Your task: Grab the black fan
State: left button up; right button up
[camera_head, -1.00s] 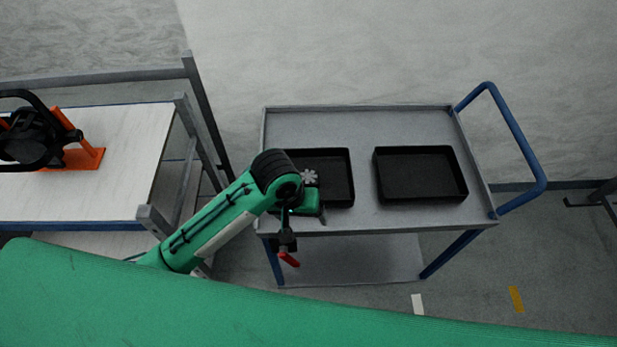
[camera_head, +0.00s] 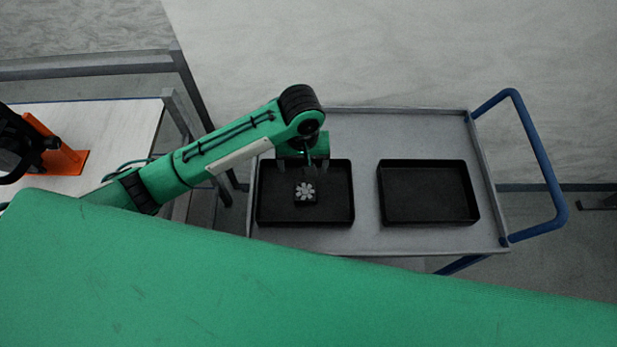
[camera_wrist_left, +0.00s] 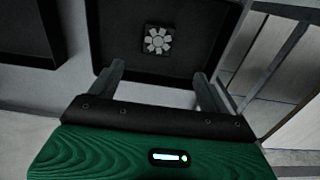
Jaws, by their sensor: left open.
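The black fan (camera_head: 305,193) is a small square black block with a grey-white bladed rotor on its face. It lies in the left black tray (camera_head: 265,213), near the middle. It also shows in the left wrist view (camera_wrist_left: 158,39), beyond and between the fingers. My left gripper (camera_head: 304,170) is open and empty, above the far part of the left tray. It is apart from the fan in the wrist view (camera_wrist_left: 160,82). My right gripper is not in view.
The trays sit on a grey cart (camera_head: 365,235) with a blue handle (camera_head: 535,150). The right black tray (camera_head: 428,192) looks empty. At far left, a table (camera_head: 120,125) carries an orange and black device (camera_head: 62,160).

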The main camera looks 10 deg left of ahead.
pick_arm(q)
jog(key=p, duration=0.1)
send_over(305, 194)
jog(key=f, duration=0.6)
jog(key=shift+a+f, duration=0.25)
jog(key=shift+f, duration=0.15)
notch_tip(305, 194, down, 3)
jog(key=shift+w+d+r+p, duration=0.1)
jog(key=shift+d+p, duration=0.05)
jog(key=shift+p, duration=0.75)
notch_tip(305, 194, down, 3)
jog(key=shift+f+p, duration=0.1)
jog(key=shift+p, duration=0.3)
jog(key=shift+f, duration=0.25)
jog(key=shift+d, duration=0.1)
jog(key=c, duration=0.9)
jog(key=shift+c, duration=0.9)
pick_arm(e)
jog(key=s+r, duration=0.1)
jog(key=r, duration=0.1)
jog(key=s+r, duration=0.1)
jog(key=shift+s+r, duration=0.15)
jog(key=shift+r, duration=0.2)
pick_arm(q)
jog(key=shift+r, duration=0.1)
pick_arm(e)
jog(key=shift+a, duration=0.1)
